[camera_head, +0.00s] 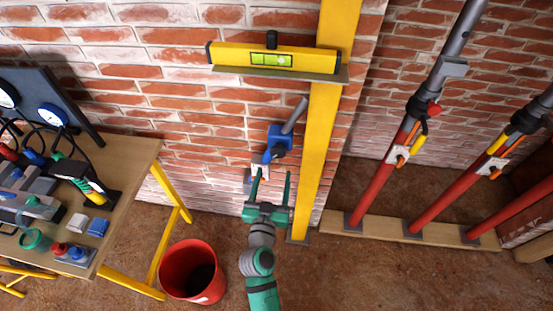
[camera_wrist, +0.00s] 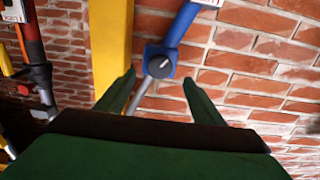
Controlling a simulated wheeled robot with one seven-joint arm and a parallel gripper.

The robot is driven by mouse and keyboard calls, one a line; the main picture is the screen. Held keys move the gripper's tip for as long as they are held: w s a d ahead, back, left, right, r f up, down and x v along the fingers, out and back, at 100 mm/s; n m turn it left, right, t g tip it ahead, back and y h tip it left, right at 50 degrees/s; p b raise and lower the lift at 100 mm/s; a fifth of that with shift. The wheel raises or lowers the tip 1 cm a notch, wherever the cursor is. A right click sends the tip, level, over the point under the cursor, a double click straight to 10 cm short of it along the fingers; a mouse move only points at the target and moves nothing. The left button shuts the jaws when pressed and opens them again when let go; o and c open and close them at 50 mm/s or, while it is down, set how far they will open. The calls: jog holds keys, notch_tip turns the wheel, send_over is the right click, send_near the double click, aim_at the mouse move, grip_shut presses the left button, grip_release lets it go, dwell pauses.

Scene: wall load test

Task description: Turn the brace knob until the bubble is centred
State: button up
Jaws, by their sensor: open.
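The brace knob (camera_wrist: 161,66) is a dark round knob with a pale mark on a blue block, seen between my fingers in the wrist view. In the head view the blue brace block (camera_head: 279,137) sits low on the brick wall, left of the yellow post. My gripper (camera_head: 272,175) is open and empty just below the brace, its green fingers apart and pointing at it. I see no contact with the knob. The yellow spirit level (camera_head: 228,56) rests on a ledge across the post. Its green vial (camera_head: 271,60) shows, but the bubble's exact place is too small to tell.
The yellow post (camera_head: 318,135) stands right of my gripper. A red bucket (camera_head: 192,270) is on the floor to the left, beside a workbench (camera_head: 133,160) with gauges and tools. Red props (camera_head: 382,180) stand on a plank at right.

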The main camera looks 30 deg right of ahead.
aim_at(277, 155)
jog(key=x, duration=0.7)
jog(key=shift+w+d, duration=0.25)
jog(key=shift+w, duration=0.05)
jog(key=shift+c, duration=0.6)
jog(key=c, duration=0.9)
